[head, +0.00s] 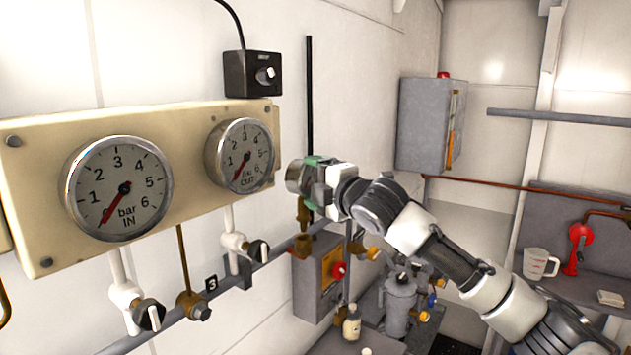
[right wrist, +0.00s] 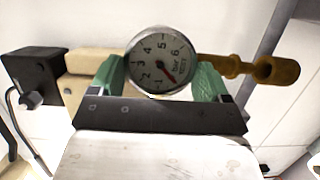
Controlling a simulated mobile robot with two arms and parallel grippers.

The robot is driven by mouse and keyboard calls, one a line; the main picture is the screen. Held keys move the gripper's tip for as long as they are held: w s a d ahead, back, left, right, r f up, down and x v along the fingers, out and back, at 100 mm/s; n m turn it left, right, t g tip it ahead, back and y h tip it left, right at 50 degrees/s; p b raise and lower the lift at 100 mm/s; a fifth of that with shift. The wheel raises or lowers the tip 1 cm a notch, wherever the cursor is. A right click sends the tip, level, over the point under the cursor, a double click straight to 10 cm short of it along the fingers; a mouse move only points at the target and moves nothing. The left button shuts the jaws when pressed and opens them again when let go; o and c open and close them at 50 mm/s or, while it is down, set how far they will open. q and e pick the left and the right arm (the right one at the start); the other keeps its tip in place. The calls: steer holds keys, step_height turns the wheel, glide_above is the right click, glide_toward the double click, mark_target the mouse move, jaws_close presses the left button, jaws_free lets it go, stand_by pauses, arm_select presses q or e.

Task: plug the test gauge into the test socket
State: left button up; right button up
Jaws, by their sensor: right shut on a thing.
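The test gauge (right wrist: 158,60) has a round white dial with a red needle and a brass stem. In the right wrist view the green fingers of my right gripper (right wrist: 155,80) are shut on either side of it. In the head view my right gripper (head: 316,172) holds the gauge (head: 294,174) side-on, its stem pointing down. A brass fitting (head: 303,244), apparently the test socket, is on the grey pipe directly below the stem. The stem and fitting look lined up; I cannot tell whether the stem is inside it. My left gripper is not in view.
A beige panel (head: 40,180) with IN and OUT gauges is on the left wall. A black box (head: 252,74) is above it. A grey box with a red knob (head: 318,275) is just below the fitting. A grey cabinet (head: 425,125) is on the far wall.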

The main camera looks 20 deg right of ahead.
stand_by(0.4)
steer(key=shift+p, duration=0.4)
steer(key=shift+f+b, duration=0.9)
steer(key=shift+f, duration=1.1)
steer(key=o, duration=0.9)
steer(key=shift+o, duration=0.5)
steer(key=b+v, duration=0.5)
steer(key=v, duration=0.6)
